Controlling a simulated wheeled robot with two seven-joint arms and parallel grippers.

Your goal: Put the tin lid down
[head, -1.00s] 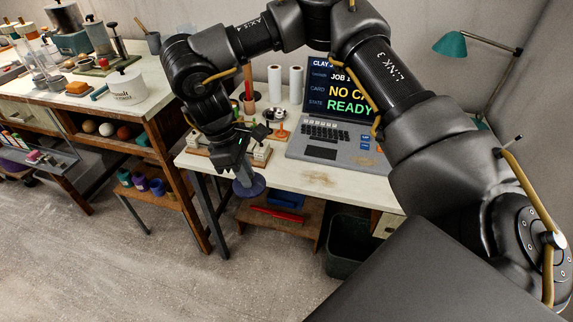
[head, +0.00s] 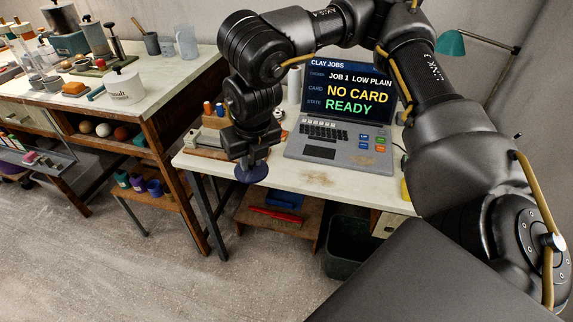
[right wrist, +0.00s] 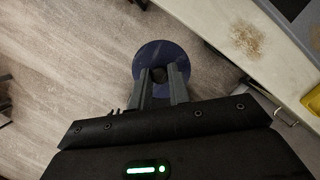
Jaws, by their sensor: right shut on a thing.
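The tin lid is a dark blue round disc (head: 251,174). It hangs under my right gripper (head: 250,158), at the front edge of the laptop table in the head view. In the right wrist view the lid (right wrist: 158,51) lies beyond the fingers, which are shut on its small dark knob (right wrist: 159,75). Bare floor shows around most of the lid there, with the table edge to its right. The fingers are mostly hidden by the wrist in the head view. My left gripper is not in view.
The white table (head: 320,184) has a clear front strip with a brown smudge. An open laptop (head: 342,117) stands behind it. A low shelf below holds a blue tray (head: 285,199) and a red item (head: 275,215). A dark bin (head: 348,247) stands on the floor.

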